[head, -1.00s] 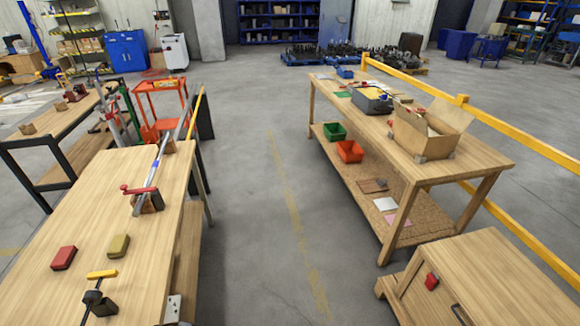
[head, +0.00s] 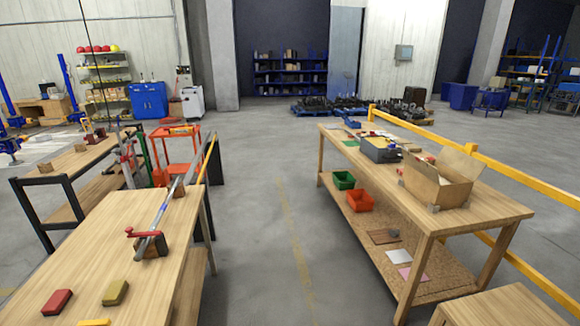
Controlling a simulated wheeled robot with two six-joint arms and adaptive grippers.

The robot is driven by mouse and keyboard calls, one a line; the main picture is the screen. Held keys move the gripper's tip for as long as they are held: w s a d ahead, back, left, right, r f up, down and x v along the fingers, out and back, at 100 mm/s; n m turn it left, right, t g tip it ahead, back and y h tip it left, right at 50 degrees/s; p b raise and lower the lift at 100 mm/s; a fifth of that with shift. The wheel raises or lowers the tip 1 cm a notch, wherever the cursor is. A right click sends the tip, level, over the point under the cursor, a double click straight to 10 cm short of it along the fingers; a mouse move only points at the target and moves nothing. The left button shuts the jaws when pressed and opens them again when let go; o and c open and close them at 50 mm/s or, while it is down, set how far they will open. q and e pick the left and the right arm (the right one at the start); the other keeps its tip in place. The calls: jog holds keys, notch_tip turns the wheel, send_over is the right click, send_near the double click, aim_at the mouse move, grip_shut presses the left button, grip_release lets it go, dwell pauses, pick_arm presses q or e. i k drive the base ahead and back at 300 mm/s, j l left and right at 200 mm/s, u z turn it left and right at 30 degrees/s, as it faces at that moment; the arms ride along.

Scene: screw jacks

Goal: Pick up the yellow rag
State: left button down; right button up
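A yellow-olive block-shaped piece (head: 116,292), which may be the folded yellow rag, lies on the near left wooden table (head: 95,250). A red block of similar shape (head: 57,302) lies to its left. A flat bright yellow piece (head: 95,322) is cut off by the bottom edge of the view, just in front of the olive piece. Neither of my grippers shows in the head view.
A long metal bar with a red clamp (head: 148,240) lies along the left table's right side. The right workbench (head: 500,208) holds an open cardboard box (head: 437,180); green and red bins sit on its lower shelf. A grey floor aisle (head: 265,240) between the tables is clear.

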aim_at(114, 295)
jog(key=u, duration=1.55)
